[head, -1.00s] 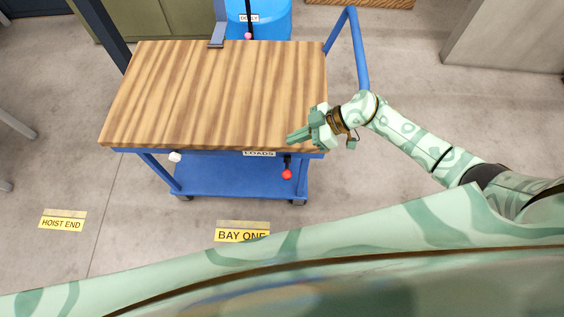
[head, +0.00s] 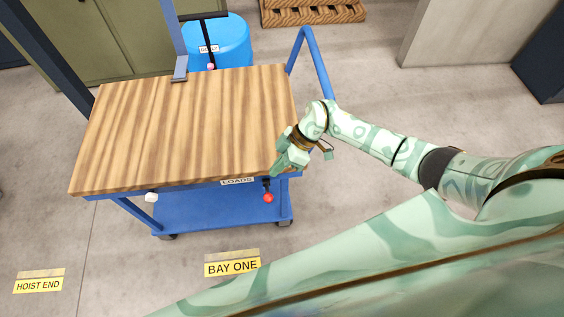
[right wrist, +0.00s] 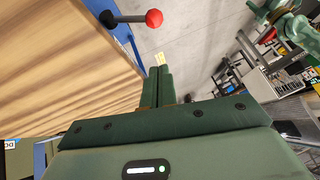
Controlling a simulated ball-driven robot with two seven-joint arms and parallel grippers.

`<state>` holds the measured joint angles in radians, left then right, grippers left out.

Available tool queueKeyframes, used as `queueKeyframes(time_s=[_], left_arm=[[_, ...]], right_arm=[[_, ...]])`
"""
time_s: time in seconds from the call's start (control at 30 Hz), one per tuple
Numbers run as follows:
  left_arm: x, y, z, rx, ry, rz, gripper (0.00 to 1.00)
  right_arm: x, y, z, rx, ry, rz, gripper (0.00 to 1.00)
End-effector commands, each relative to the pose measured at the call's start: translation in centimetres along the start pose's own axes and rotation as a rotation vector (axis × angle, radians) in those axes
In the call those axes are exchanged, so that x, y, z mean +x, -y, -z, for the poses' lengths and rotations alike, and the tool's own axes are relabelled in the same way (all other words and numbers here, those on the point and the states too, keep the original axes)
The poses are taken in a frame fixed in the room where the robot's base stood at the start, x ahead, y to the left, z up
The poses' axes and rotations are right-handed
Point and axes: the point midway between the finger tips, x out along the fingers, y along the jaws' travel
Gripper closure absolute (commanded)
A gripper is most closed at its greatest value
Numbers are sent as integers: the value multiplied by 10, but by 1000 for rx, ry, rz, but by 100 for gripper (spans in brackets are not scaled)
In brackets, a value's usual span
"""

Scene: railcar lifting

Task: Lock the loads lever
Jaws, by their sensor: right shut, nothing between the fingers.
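The loads lever (head: 268,197) has a red ball knob on a short black arm. It hangs down below the front edge of the cart's wooden top, just right of the LOADS label (head: 237,181). My right gripper (head: 275,172) is shut and empty at the front right corner of the top, just above the lever. In the right wrist view the lever's red knob (right wrist: 154,18) shows beyond and left of my shut fingertips (right wrist: 159,67), apart from them. My left gripper is not in view.
The blue cart with a wooden top (head: 190,120) fills the middle. A white knob (head: 152,197) sits under its front edge at left. A blue barrel (head: 222,45) stands behind. Floor signs BAY ONE (head: 232,266) and HOIST END (head: 39,284) lie in front.

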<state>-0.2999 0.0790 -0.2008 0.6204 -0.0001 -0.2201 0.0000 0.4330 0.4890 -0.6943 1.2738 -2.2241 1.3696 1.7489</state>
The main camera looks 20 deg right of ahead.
Motion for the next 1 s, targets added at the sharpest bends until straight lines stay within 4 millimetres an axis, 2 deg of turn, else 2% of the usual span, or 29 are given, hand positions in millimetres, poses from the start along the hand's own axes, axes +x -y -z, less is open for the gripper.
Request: queueKeyframes(time_s=[0.03,0.2,0.4,0.6,1.0], left_arm=[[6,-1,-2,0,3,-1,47],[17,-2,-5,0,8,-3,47],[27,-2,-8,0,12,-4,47],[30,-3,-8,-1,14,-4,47],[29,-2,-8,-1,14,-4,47]], right_arm=[[15,0,-2,2,-1,4,100],[52,0,-2,3,-1,4,100],[73,0,-20,2,0,1,100],[81,0,-28,0,0,1,100],[80,0,-29,-2,0,-2,100]])
